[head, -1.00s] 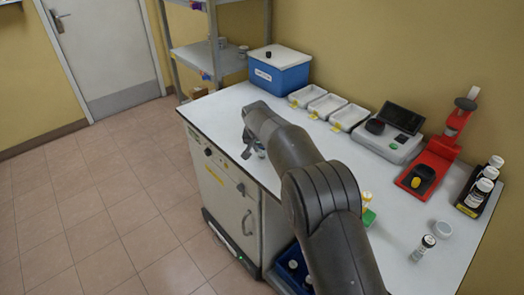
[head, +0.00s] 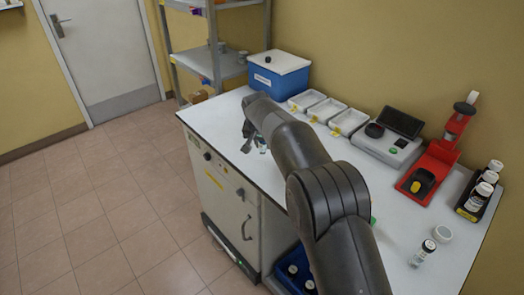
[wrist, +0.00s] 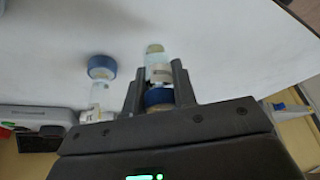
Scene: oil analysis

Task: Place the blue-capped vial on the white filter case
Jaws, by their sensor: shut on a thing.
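My gripper (wrist: 158,72) is shut on a blue-capped vial (wrist: 158,97), its blue cap between the fingers and its clear body pointing away from me. A second blue-capped vial (wrist: 101,67) is just left of the fingers, apart from them. In the head view my gripper (head: 248,142) is at the left front edge of the white bench, with a small clear vial (head: 262,146) beside it. A round white case (head: 442,233), perhaps the filter case, lies at the bench's right, far from my gripper. The fingers are partly hidden by my arm.
A dark-capped vial (head: 423,252) stands beside the round case. White trays (head: 348,121), a grey instrument (head: 388,145), a red stand (head: 430,170) and a rack of bottles (head: 478,193) line the back. A blue box (head: 279,76) is at the far corner. My arm crosses the bench.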

